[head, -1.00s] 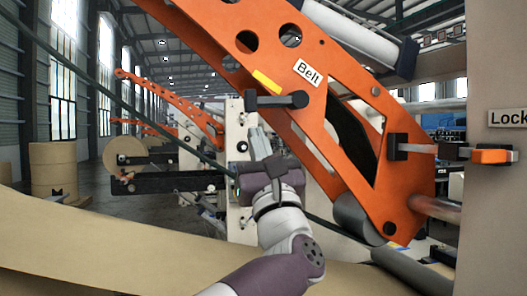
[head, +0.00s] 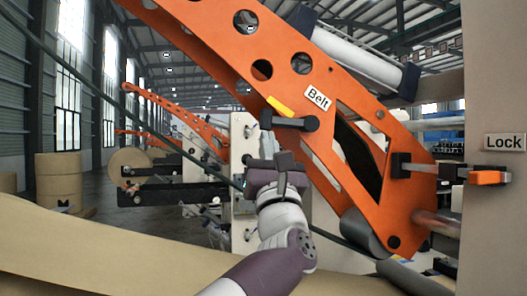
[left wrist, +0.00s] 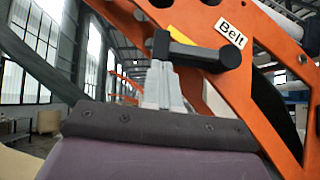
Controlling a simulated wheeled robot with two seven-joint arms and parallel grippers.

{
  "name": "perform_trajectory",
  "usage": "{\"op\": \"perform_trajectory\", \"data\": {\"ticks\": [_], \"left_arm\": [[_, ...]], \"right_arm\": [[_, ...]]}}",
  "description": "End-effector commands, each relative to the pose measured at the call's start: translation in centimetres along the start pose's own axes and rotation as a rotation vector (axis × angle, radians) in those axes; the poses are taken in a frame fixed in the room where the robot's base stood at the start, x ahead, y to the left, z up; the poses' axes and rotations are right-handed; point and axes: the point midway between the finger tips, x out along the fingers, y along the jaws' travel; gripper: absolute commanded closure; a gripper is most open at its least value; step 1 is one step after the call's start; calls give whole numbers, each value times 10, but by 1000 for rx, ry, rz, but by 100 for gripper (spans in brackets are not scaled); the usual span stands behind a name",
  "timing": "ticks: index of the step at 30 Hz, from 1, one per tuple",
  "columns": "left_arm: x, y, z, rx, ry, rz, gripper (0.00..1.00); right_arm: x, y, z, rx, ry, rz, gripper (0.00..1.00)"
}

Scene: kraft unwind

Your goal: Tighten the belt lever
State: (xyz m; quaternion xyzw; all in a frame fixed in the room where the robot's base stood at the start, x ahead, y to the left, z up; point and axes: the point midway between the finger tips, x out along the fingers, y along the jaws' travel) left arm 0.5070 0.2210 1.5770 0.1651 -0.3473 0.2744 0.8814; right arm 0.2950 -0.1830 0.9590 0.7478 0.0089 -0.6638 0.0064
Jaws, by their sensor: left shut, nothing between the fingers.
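The belt lever (head: 292,123) is a dark bar with a round hub at its right end, mounted on the orange arm (head: 345,150) below the "Belt" label (head: 318,97). A yellow mark (head: 280,106) lies just above it. In the left wrist view the lever (left wrist: 195,51) crosses in front of the orange arm, its free end to the left. My left gripper (head: 267,146) is below the lever's free end; its grey fingers (left wrist: 163,84) are shut and empty. They point up toward the lever; whether they touch it, I cannot tell. My right gripper is not in view.
A lock lever with an orange end (head: 487,177) is at the right, beside the "Lock" label (head: 504,142). A brown paper web (head: 90,245) crosses the foreground. Rollers (head: 360,232) sit at the orange arm's lower end.

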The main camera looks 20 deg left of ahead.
Motion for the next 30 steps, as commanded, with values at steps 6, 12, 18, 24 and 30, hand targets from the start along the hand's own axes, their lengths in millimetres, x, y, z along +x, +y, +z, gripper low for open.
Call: {"op": "perform_trajectory", "data": {"ticks": [6,12,18,24,30], "left_arm": [[16,2,5,120,-4,-114,100],[27,5,15,226,-1,-220,100],[36,5,22,273,2,-273,100],[40,5,26,272,3,-273,100],[42,5,28,271,2,-271,100]], "right_arm": [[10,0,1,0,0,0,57],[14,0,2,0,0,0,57],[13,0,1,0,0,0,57],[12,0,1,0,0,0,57],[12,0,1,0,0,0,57]]}}
